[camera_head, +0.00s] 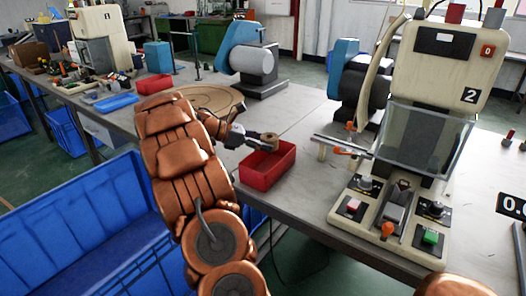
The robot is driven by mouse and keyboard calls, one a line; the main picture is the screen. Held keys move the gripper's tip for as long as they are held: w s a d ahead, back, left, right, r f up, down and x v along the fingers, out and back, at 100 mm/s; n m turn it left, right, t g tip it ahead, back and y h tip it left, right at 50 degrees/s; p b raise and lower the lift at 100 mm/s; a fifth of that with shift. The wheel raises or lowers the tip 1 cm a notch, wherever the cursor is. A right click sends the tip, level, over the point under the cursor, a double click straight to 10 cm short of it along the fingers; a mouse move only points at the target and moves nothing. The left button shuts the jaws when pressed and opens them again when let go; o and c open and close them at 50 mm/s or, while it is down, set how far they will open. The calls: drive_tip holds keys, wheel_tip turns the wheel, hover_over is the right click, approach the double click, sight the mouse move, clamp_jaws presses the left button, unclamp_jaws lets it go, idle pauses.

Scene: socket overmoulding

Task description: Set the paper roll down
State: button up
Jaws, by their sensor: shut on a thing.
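The paper roll (270,136) is a small tan-brown ring at the tip of my gripper (259,140). My gripper reaches in from the left, at the end of my copper-coloured arm, and is shut on the roll. The roll appears over the back left rim of a red bin (270,177) on the grey workbench (305,192). Whether it touches the bin cannot be told. The fingertips are small here and partly hidden by the roll.
A press machine (445,60) with a clear guard and control buttons stands right of the bin. A blue machine with a white roll (250,62) stands behind. A round wooden disc (212,97) lies behind my arm. Large blue crates (75,235) stand at the left.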

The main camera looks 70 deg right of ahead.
drive_tip(key=shift+d+f, duration=0.15)
drive_tip(key=shift+d, duration=0.05)
drive_tip(key=shift+f, duration=1.65)
drive_tip(key=shift+a+f, duration=0.1)
drive_tip(key=shift+f, duration=0.4)
drive_tip(key=shift+f, duration=0.2)
drive_tip(key=o, duration=0.9)
drive_tip(key=shift+f, duration=0.1)
drive_tip(key=shift+c, duration=0.2)
